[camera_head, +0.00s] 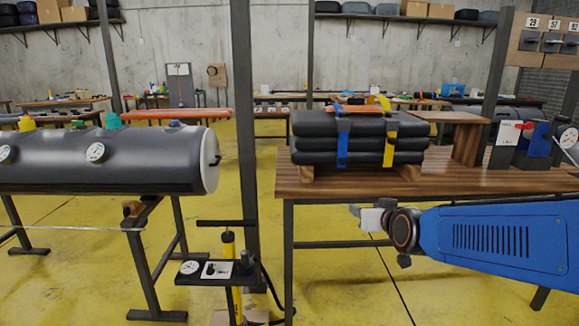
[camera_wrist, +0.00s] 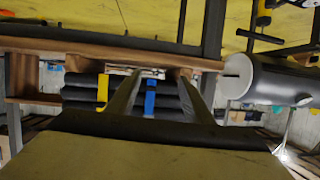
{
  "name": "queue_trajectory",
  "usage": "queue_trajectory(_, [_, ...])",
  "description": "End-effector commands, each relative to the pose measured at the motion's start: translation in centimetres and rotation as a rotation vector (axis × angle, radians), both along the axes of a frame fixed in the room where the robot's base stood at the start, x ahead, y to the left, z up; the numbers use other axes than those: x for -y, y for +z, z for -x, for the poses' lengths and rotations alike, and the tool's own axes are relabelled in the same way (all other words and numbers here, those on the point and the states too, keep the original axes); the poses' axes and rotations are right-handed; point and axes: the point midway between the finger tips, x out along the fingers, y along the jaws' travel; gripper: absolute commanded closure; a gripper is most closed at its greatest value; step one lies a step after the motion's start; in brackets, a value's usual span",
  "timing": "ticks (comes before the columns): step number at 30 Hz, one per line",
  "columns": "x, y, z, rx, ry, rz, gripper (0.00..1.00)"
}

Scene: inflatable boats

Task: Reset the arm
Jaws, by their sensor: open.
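My gripper (camera_head: 362,212) is at the end of my blue arm, which reaches in from the right in the head view. It is in front of the wooden table's front edge, a little below the tabletop (camera_head: 455,183). In the wrist view my two gripper fingers (camera_wrist: 155,75) stand apart, with no object seen between them. Beyond them, upside down, are the stacked dark rolls with blue and yellow straps, apart from the fingers.
A black stack (camera_head: 357,138) with blue and yellow straps rests on the table. A grey inflatable tube (camera_head: 110,160) lies on a stand at left. A yellow pump (camera_head: 229,262) and gauge panel stand by a dark post (camera_head: 245,130). Yellow floor (camera_head: 375,290) shows below the table.

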Motion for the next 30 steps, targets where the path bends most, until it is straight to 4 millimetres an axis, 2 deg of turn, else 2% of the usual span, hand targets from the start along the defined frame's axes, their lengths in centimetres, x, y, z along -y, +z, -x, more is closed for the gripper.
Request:
queue_trajectory(1, [0.4,-0.3,1.8,-0.045,0.005,0.001,0.53])
queue_trajectory(8, [2.0,-3.7,10.7,-0.308,0.017,0.018,0.53])
queue_trajectory(15, [4.2,-7.1,21.3,-0.581,-0.012,0.044,0.53])
queue_trajectory(18, [5.0,-8.1,25.2,-0.674,-0.033,0.051,0.53])
queue_trajectory(21, [5.5,-8.9,28.0,-0.743,-0.049,0.058,0.53])
queue_trajectory(24, [5.9,-9.2,29.7,-0.784,-0.060,0.062,0.53])
queue_trajectory(30, [6.0,-9.4,30.4,-0.803,-0.065,0.063,0.53])
